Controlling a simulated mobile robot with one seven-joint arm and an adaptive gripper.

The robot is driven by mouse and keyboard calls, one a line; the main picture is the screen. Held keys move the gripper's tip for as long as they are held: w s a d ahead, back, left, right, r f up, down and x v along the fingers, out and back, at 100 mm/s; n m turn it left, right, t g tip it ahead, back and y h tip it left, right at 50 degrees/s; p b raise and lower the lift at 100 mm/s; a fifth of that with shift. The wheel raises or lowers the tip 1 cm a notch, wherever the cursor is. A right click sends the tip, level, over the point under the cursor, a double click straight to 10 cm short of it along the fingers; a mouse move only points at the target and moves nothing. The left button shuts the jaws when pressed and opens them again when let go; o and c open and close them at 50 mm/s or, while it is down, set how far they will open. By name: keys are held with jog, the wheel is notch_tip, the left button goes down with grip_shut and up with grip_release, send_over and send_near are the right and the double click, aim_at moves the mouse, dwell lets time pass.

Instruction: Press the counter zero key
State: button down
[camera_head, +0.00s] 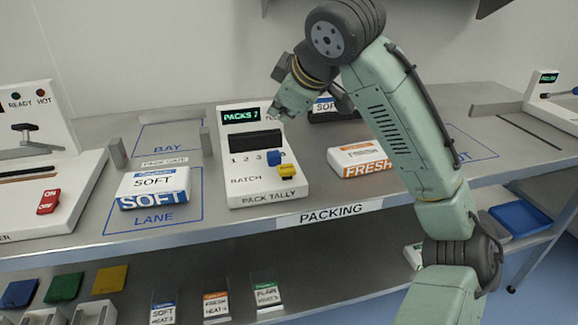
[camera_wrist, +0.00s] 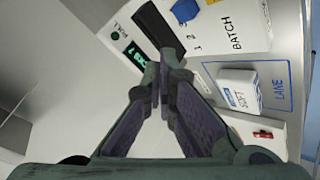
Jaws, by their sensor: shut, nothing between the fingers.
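The white pack tally unit (camera_head: 262,190) stands on the bench with a green-lit display (camera_head: 240,115) that seems to read PACKS 7. Below the display is a wide black bar (camera_head: 255,140), then the figures 1 2 3 with a blue block (camera_head: 276,157), and a yellow block (camera_head: 287,171) right of BATCH. I cannot read a zero label on any key. My gripper (camera_head: 277,112) is shut and empty near the unit's upper right corner. In the wrist view my fingertips (camera_wrist: 166,68) appear in front of the unit, near the display (camera_wrist: 136,55) and black bar (camera_wrist: 158,27); the gap is unclear.
A SOFT pack (camera_head: 153,187) lies in the lane left of the unit. A FRESH pack (camera_head: 366,160) lies close on its right, and another SOFT pack (camera_head: 325,104) is behind, partly hidden by my arm. A machine with a red ON switch (camera_head: 48,201) stands far left.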

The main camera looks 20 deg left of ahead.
jog(key=b, duration=0.7)
send_over(283, 169)
notch_tip(283, 169, down, 7)
jog(key=shift+f, duration=0.95)
jog(key=shift+b, duration=0.3)
jog(key=shift+f, duration=0.4)
jog(key=shift+f+b, duration=0.55)
jog(key=shift+f, duration=0.25)
dwell(1.1)
jog(key=shift+r, duration=0.1)
jog(key=shift+r+p, duration=1.1)
jog(key=shift+p, duration=0.05)
